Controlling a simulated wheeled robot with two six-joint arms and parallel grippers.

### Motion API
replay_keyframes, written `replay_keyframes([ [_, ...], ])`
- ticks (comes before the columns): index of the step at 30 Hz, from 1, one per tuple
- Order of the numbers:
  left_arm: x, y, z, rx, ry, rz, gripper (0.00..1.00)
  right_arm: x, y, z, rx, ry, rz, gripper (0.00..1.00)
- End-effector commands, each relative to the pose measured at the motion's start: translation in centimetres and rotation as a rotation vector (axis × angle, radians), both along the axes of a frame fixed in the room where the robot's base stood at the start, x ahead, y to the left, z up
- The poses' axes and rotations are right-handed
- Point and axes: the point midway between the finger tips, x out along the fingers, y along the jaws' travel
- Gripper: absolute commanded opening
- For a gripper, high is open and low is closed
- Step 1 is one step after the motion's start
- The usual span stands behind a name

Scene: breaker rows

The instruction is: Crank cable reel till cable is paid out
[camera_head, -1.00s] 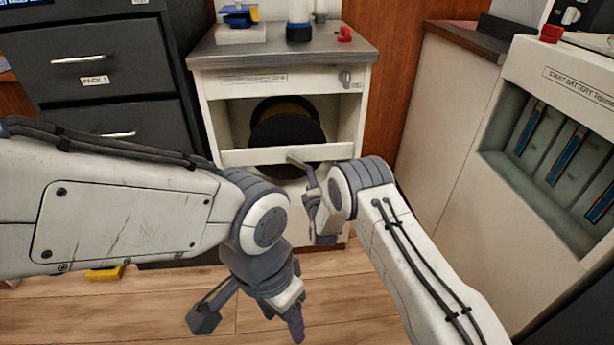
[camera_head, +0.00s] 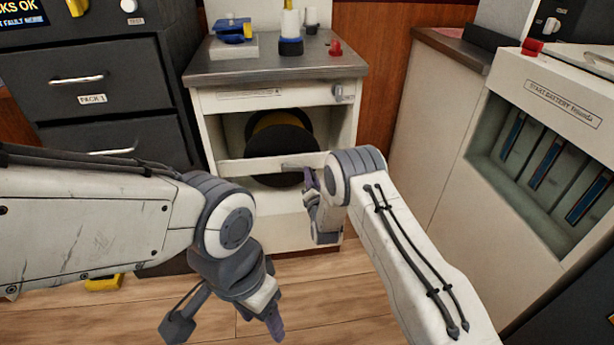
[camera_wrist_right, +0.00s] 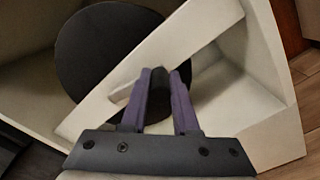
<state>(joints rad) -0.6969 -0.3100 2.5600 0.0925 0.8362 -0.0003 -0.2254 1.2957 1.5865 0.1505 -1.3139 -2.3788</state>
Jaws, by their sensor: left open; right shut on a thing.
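The cable reel, a black disc with a yellow drum behind it (camera_head: 280,137), sits inside the open front of a white cabinet (camera_head: 212,130). A white crossbar passes in front of it. My right gripper (camera_head: 306,180) is at the crossbar's right part, in front of the reel. In the right wrist view, its purple fingers are shut on a dark cylindrical crank handle (camera_wrist_right: 159,85), and the reel's black disc (camera_wrist_right: 95,50) shows beyond. The crank's arm is mostly hidden. My left gripper (camera_head: 222,322) is open and empty, low over the wooden floor.
The cabinet's grey top carries a blue clamp-like thing (camera_head: 233,30), a blue-and-white bottle (camera_head: 291,40) and a red item (camera_head: 335,48). A dark drawer unit (camera_head: 95,110) stands left, a white battery cabinet (camera_head: 560,130) right. A yellow object (camera_head: 103,282) lies on the floor.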

Motion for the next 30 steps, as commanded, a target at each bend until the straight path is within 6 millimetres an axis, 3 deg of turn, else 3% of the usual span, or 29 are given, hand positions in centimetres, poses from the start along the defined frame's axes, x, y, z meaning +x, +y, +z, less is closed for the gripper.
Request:
replay_keyframes([
  [7, 0.0, 0.0, 0.0, 0.000, 0.000, 0.000, 0.58, 0.0, 0.0, -0.1, -0.001, 0.002, -0.001, 0.00],
  [8, 0.0, 0.0, 0.0, 0.000, 0.000, 0.000, 0.58, 0.0, 0.0, -0.1, -0.001, 0.002, -0.001, 0.32],
  [10, 0.0, 0.0, 0.0, 0.000, 0.000, 0.000, 0.58, 0.0, 0.0, -0.1, 0.000, 0.002, -0.001, 0.58],
  [22, 0.0, 0.0, 0.3, 0.000, 0.000, 0.000, 0.58, -0.5, 0.0, 0.1, 0.000, 0.001, 0.000, 0.58],
  [30, 0.0, 0.0, 2.0, 0.000, 0.000, 0.000, 0.58, -5.3, -0.4, 0.2, 0.000, 0.006, 0.000, 0.58],
])
